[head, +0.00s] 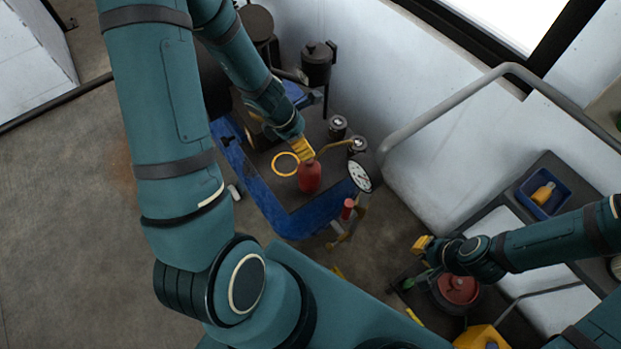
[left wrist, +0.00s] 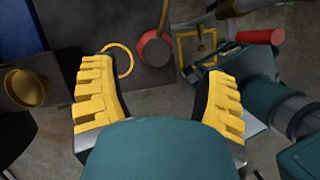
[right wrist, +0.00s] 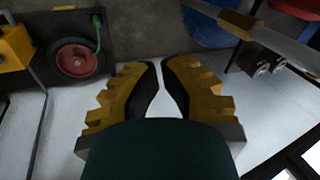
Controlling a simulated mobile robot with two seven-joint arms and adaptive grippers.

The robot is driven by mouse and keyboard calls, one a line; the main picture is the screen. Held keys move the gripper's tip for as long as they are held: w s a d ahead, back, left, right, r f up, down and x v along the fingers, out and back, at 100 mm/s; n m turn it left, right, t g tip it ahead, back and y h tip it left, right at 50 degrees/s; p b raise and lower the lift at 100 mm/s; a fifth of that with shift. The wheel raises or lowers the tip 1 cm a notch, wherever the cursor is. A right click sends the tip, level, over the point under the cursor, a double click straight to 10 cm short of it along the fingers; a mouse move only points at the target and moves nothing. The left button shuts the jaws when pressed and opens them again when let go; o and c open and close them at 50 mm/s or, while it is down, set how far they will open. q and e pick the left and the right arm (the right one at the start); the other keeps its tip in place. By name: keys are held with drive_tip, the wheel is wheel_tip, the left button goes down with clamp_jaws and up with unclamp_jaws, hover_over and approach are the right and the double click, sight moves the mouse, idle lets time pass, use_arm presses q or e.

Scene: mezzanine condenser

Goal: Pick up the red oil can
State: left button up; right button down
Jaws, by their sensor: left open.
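The red oil can (head: 309,177) stands on a dark, blue-edged surface in the head view, with a thin brass spout pointing right. It also shows in the left wrist view (left wrist: 153,50), beyond and between the fingertips. My left gripper (head: 303,150) is just above and behind the can in the head view. Its yellow fingers are wide apart in the left wrist view (left wrist: 160,85), with nothing between them. My right gripper (head: 422,244) is at the lower right of the head view, away from the can. Its fingertips nearly meet in the right wrist view (right wrist: 163,62), empty.
A yellow ring (head: 285,164) lies left of the can. A round gauge (head: 360,176) and small dark cans (head: 338,126) stand to the right and behind. A grey rail (head: 440,110) curves at right. A blue tray (head: 543,193) holds a yellow bottle.

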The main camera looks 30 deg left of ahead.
use_arm(q)
drive_tip(key=shift+x, duration=0.8)
drive_tip(key=b+x, duration=0.3)
drive_tip(key=x, duration=0.2)
drive_tip(key=shift+a+f+b, duration=0.1)
drive_tip(key=shift+a+b, duration=0.05)
drive_tip(key=shift+b, duration=0.15)
use_arm(e)
drive_tip(key=f, duration=0.2)
drive_tip(key=s+f, duration=0.1)
drive_tip(key=shift+s+a+f, duration=0.1)
drive_tip(key=shift+s+f, duration=0.1)
drive_tip(key=shift+f, duration=0.2)
